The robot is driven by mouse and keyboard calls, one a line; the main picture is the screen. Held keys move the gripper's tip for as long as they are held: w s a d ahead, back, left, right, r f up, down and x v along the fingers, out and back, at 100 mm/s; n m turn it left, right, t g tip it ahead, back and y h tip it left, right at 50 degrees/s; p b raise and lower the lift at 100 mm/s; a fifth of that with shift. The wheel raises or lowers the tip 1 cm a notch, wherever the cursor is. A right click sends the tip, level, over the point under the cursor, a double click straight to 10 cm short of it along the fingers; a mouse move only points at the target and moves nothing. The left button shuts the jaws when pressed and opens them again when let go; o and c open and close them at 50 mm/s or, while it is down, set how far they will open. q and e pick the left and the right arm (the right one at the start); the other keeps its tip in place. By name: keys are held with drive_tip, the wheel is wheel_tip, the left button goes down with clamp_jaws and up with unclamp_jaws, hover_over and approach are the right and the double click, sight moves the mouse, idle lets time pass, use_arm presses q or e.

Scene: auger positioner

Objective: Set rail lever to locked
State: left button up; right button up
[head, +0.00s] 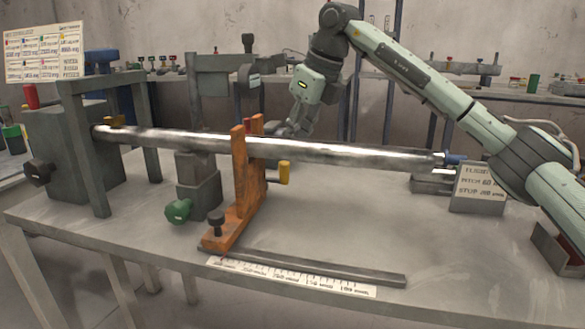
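No part is marked as the rail lever, so I cannot tell for sure which it is. An orange stand (241,190) sits at the end of a dark rail (320,267) and straddles a long shiny tube (330,152). The stand has a black knob (216,221) on its foot and a yellow handle (284,173) on its right side. My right gripper (290,131) is behind the tube, just right of the stand's top. Its fingers are small and partly hidden, so its opening is unclear. My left gripper is out of view.
A grey block (60,150) with a frame holds the tube's left end. A green knob (178,210) is left of the stand. A printed scale (290,277) lies before the rail. A sign block (478,190) stands at right. The bench (430,250) is clear at front right.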

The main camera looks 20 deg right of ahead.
sight(286, 162)
drive_tip(key=x, duration=0.6)
drive_tip(key=shift+w+a+f, duration=0.15)
drive_tip(key=shift+w+f, duration=0.05)
drive_tip(key=shift+f, duration=0.15)
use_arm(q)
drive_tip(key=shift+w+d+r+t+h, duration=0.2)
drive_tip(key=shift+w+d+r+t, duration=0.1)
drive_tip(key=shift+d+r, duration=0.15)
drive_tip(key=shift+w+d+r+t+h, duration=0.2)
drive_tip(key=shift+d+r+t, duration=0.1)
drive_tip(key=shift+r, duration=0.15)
use_arm(e)
clamp_jaws()
